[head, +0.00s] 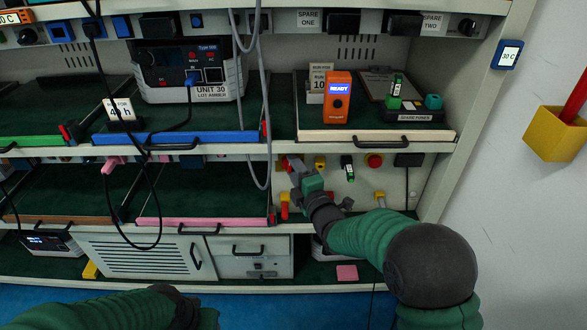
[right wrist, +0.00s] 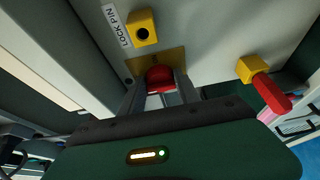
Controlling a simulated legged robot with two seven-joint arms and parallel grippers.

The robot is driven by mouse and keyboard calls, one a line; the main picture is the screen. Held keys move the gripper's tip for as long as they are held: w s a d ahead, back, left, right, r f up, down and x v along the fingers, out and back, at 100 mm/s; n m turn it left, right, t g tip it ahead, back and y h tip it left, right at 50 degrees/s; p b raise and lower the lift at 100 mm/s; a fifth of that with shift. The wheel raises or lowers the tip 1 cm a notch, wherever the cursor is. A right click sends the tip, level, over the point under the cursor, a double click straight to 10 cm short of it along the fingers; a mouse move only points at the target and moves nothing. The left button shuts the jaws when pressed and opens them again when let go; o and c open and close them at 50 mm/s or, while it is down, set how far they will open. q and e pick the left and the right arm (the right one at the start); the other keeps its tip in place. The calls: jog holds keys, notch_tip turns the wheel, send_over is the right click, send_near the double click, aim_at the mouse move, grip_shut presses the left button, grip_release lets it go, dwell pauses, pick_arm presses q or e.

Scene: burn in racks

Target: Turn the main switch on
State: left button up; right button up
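My right gripper (head: 293,168) reaches the pale panel under the right shelf. In the right wrist view, the fingers of my right gripper (right wrist: 160,88) stand on both sides of a red handle (right wrist: 160,76) on a yellow plate (right wrist: 172,60), with no clear gap; it looks like the main switch, though no label for it is readable. The gripper hides most of it in the head view. A yellow block (right wrist: 143,28) with a dark hole sits beside the LOCK PIN label (right wrist: 115,25). My left arm shows at the bottom left; its gripper is out of view.
Another yellow block with a red handle (right wrist: 270,92) is on the right in the wrist view. A red round button (head: 374,161) and a green-and-black plug (head: 347,167) are right of the gripper. The shelf edge (head: 375,136) is above; a hanging cable (head: 262,110) is left.

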jog(key=shift+a+f, duration=0.1)
grip_shut()
jog(key=shift+s+f+m+t+b, duration=0.1)
jog(key=shift+f+m+t+b, duration=0.15)
jog(key=shift+m+b, duration=0.45)
jog(key=shift+f+m+t+b, duration=0.25)
jog(key=shift+m+b, duration=0.25)
jog(key=shift+b, duration=0.35)
jog(key=shift+a+m+t+b, duration=0.15)
jog(key=shift+m+t+b, duration=0.65)
jog(key=shift+m+b, duration=1.25)
jog(key=shift+m, duration=0.35)
jog(key=o, duration=0.7)
grip_release()
jog(key=shift+r, duration=0.15)
jog(key=shift+p, duration=0.3)
